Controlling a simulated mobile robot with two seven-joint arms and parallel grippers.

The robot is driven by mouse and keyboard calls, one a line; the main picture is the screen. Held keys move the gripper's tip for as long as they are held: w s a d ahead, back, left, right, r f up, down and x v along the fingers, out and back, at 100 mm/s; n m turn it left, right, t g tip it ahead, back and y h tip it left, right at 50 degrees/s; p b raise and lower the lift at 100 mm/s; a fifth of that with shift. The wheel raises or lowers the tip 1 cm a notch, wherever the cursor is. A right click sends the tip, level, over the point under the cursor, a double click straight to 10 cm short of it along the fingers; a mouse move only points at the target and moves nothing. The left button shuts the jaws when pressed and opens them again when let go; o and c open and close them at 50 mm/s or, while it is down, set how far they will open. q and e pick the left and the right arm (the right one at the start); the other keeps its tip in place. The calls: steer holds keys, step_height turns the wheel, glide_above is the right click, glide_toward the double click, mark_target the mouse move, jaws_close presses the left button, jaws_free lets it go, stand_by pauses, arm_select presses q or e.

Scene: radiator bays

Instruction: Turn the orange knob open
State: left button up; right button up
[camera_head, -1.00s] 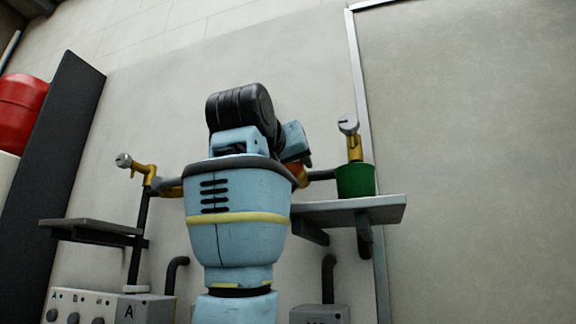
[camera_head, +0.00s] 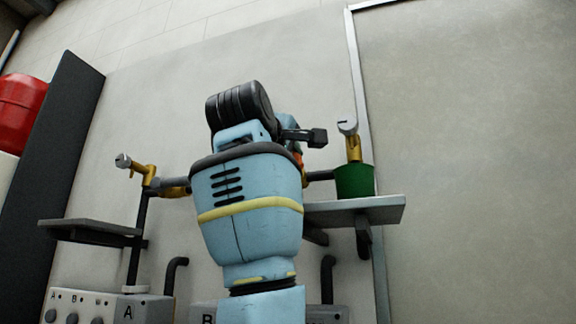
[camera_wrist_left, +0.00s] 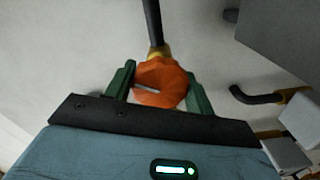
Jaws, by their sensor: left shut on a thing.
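The orange knob (camera_wrist_left: 160,82) shows in the left wrist view, on a brass fitting at the end of a dark pipe. A pale line on its face points toward the left finger. My left gripper (camera_wrist_left: 158,85) has its green fingers on either side of the knob and is shut on it. In the head view my left arm hides most of the knob and the gripper's fingers; only an orange sliver (camera_head: 298,159) shows beside the arm. My right gripper is in neither view.
Another shelf (camera_head: 88,228) and a dark panel (camera_head: 62,150) are at left.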

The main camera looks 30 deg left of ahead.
arm_select(q)
steer(key=n, duration=0.6)
steer(key=shift+r, duration=0.1)
stand_by(0.6)
steer(key=o, duration=1)
steer(key=v, duration=0.7)
steer(key=shift+s, duration=0.4)
